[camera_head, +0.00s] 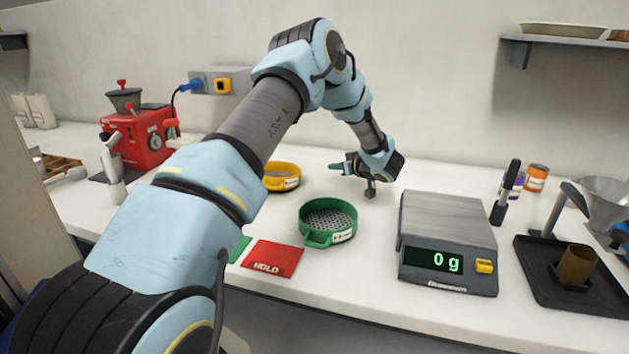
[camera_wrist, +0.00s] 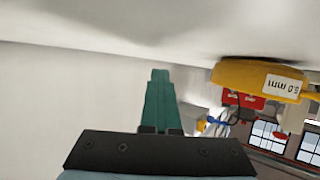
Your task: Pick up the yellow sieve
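The yellow sieve (camera_head: 282,177) is a shallow round pan with a white label, on the white counter behind my forearm, which hides part of its left side. In the wrist view the yellow sieve (camera_wrist: 258,79) is at the upper right, its label upside down and reading 5.0 mm. My gripper (camera_head: 334,167) is low over the counter, to the right of the yellow sieve and apart from it, pointing left. In the wrist view the teal fingers of my gripper (camera_wrist: 160,78) look pressed together with nothing between them.
A green sieve (camera_head: 328,221) stands in front of my gripper. A red HOLD card (camera_head: 273,258) lies at the front edge. A scale (camera_head: 447,242) reading 0 g is to the right. A red grinder (camera_head: 140,137) stands at the left. The counter between the gripper and the yellow sieve is clear.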

